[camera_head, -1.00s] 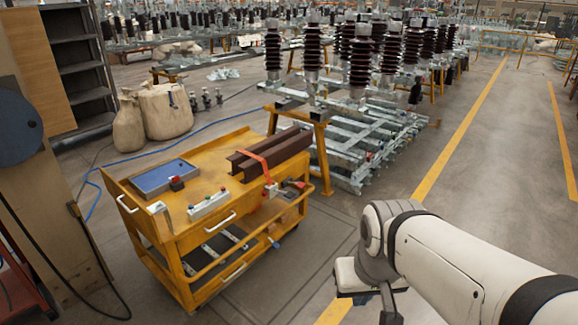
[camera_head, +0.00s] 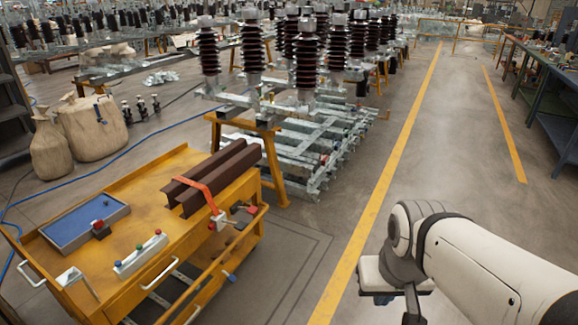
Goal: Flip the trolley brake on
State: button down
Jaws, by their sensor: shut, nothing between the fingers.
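The yellow trolley (camera_head: 135,207) stands at the lower left, its lower part cut off by the frame. A small lever with a blue tip (camera_head: 231,277) sticks out low on its right side.
On the trolley lie a blue tray (camera_head: 85,222), a button box (camera_head: 140,254) and brown beams (camera_head: 213,177) under a red strap. A rack of insulators (camera_head: 305,140) stands behind. Sacks (camera_head: 92,128) stand at left. Clear floor lies between trolley and arm, with a yellow line (camera_head: 385,185).

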aim_at(252, 210)
jog(key=u, duration=0.1)
jog(key=i, duration=1.55)
jog(key=u, duration=0.8)
